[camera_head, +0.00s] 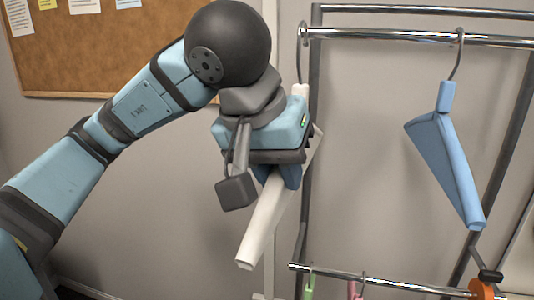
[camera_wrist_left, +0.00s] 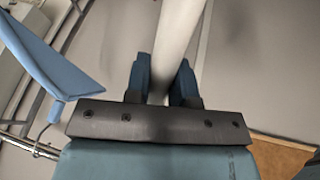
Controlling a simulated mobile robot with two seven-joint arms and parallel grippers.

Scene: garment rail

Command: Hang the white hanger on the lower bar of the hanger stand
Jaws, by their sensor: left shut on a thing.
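The white hanger (camera_head: 262,222) is in my left gripper (camera_head: 284,176), tilted, with its near end pointing down and left. In the left wrist view the white hanger (camera_wrist_left: 178,35) runs between the two blue fingers of the left gripper (camera_wrist_left: 163,82), which are shut on it. Its metal hook rises by the left end of the upper bar (camera_head: 400,36); I cannot tell whether they touch. The lower bar (camera_head: 405,286) of the hanger stand (camera_head: 313,80) crosses the bottom right, below the hanger. My right gripper is not in view.
A blue hanger (camera_head: 452,170) hangs from the upper bar at the right. Green (camera_head: 309,289) and pink (camera_head: 355,290) hangers are on the lower bar, with an orange item (camera_head: 482,289) at its right. A corkboard (camera_head: 110,45) is on the wall. The lower bar between pink and orange looks clear.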

